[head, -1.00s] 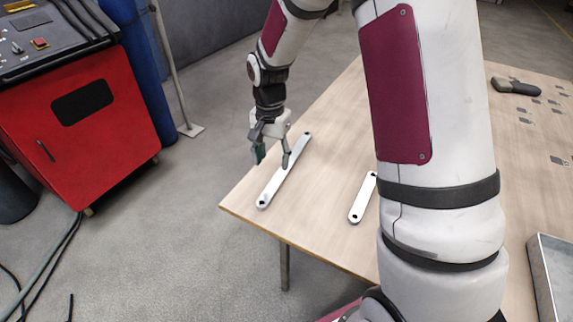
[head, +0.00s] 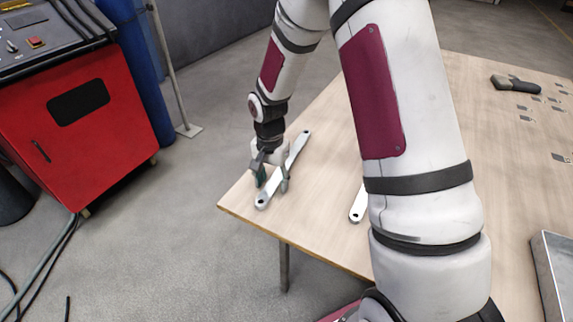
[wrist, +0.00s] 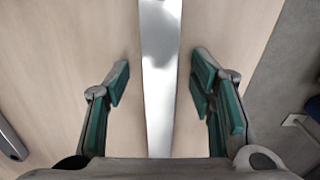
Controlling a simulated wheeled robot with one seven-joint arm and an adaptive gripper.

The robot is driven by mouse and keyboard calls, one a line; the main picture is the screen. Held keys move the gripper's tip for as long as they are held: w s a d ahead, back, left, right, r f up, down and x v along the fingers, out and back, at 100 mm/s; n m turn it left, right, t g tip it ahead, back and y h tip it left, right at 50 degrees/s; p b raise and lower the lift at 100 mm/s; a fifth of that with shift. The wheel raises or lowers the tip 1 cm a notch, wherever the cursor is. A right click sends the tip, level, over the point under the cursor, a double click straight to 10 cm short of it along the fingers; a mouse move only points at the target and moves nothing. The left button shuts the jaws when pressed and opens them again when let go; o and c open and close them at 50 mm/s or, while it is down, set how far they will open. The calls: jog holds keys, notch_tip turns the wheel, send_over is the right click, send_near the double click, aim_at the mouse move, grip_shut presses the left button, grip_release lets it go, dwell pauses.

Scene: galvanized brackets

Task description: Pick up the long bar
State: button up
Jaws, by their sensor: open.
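The long bar (head: 296,151) is a flat pale metal strip with a dark hole near each end. It lies on the wooden table (head: 330,150) near the left edge. My gripper (head: 271,184) is low over the bar, nearer its front end. In the wrist view the bar (wrist: 160,95) runs between the open fingers of my gripper (wrist: 160,85), with a gap on each side. The fingers have green pads and do not touch the bar. Part of the bar is hidden behind my gripper in the head view.
A shorter bar (head: 357,206) lies to the right, partly hidden by my arm. A dark-handled tool (head: 515,84) and several small plates (head: 560,158) lie at the far right. A metal tray (head: 550,270) is at the lower right. A red cabinet (head: 80,130) stands left of the table.

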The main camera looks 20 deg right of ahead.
grip_shut()
jog(key=shift+r, duration=0.2)
